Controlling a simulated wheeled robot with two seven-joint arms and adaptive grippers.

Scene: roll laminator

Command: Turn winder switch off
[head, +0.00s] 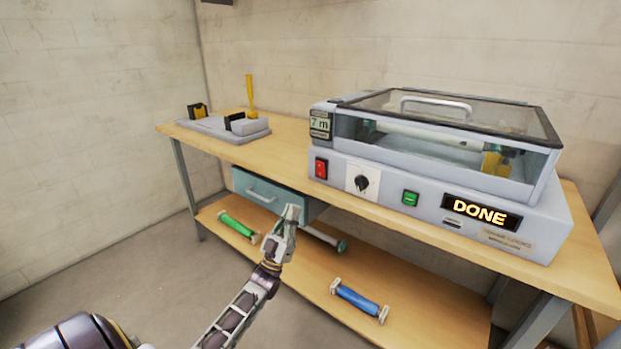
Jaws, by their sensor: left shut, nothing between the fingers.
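The roll laminator (440,193) stands on the workbench at the right, with its clear lid closed. A red rocker switch (321,168) is at the left end of its front panel; which way it is tipped is too small to tell. Beside it are a black rotary knob (362,183) and a green switch (410,198). The display (481,213) reads "DONE". My left gripper (292,212) is shut and empty, pointing up in front of the bench, below and left of the red switch and apart from it. My right gripper is not in view.
A blue-grey drawer (262,194) hangs under the bench top (285,139), behind my left gripper. A grey fixture with a yellow post (250,96) stands at the left. Rolls with green (238,227) and blue (358,299) middles lie on the lower shelf (408,308).

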